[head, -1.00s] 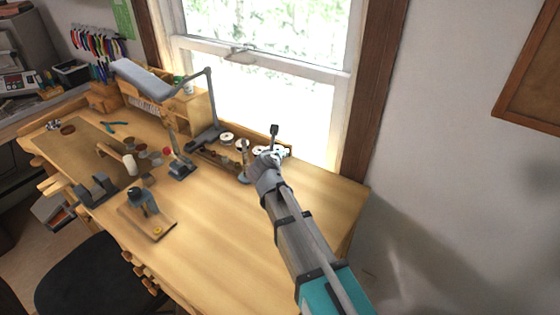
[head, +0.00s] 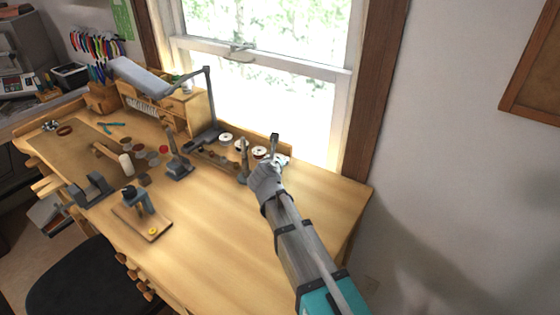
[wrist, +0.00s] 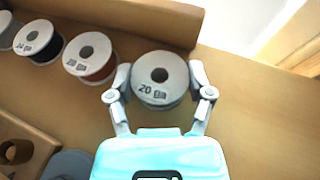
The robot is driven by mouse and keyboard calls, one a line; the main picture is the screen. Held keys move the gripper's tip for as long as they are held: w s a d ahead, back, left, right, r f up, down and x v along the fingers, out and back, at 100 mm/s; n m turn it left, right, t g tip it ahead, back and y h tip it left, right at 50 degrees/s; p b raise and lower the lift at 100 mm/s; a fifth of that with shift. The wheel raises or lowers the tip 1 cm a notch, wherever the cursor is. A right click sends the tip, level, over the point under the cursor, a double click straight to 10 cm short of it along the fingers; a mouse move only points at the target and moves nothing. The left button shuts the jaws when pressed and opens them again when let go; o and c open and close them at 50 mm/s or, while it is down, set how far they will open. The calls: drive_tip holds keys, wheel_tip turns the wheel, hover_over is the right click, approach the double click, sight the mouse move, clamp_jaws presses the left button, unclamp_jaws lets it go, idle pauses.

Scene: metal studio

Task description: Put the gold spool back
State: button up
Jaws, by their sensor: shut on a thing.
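A spool with a pale grey flange marked 20 (wrist: 160,72) sits between the two fingers of my gripper (wrist: 160,82) in the wrist view. The fingers are shut on its sides. Its wire is mostly hidden under the flange, so I cannot confirm a gold colour. It is at the right end of a row of spools, close to the wooden ledge; I cannot tell whether it touches the bench. In the head view my gripper (head: 279,160) is at the back right of the bench and mostly covers this spool.
A spool with reddish wire (wrist: 90,57) is close on the left, with a dark-wired spool (wrist: 38,42) beyond it. The wooden ledge (wrist: 130,15) runs behind. A lamp (head: 208,100) stands to the left. The bench (head: 210,220) is clear in front and at right.

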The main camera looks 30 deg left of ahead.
drive_tip(key=o, duration=1.2)
drive_tip(key=shift+o, duration=0.2)
drive_tip(key=shift+r, duration=0.2)
drive_tip(key=p+v, duration=0.5)
drive_tip(key=v, duration=0.7)
